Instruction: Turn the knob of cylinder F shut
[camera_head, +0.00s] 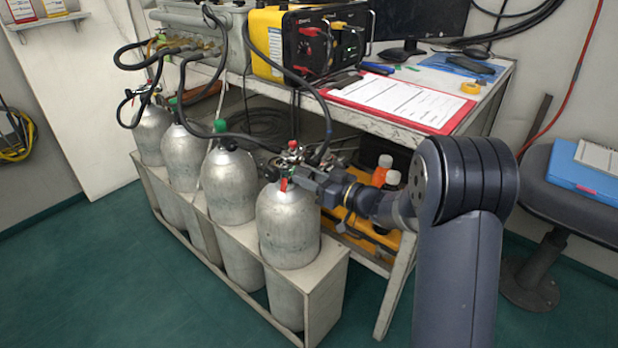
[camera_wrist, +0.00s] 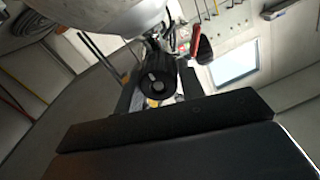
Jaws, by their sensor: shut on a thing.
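The nearest grey cylinder (camera_head: 288,228) stands upright at the right end of the rack. I cannot read a letter on it. My gripper (camera_head: 299,174) reaches in from the right at its valve top. In the wrist view, a black round knob (camera_wrist: 157,80) with a pale centre sits between the two dark fingers of my gripper (camera_wrist: 158,92), which is shut on it. The knob is mostly hidden by the gripper in the head view. A red tag (camera_head: 284,184) hangs at the valve, and a red part (camera_wrist: 203,47) shows beside the knob in the wrist view.
Several other cylinders (camera_head: 229,187) stand in the pale rack (camera_head: 325,290) to the left, with black hoses running up from them. The bench (camera_head: 480,100) overhangs behind my arm. Bottles (camera_head: 383,170) stand beneath it. A stool (camera_head: 570,190) is at right.

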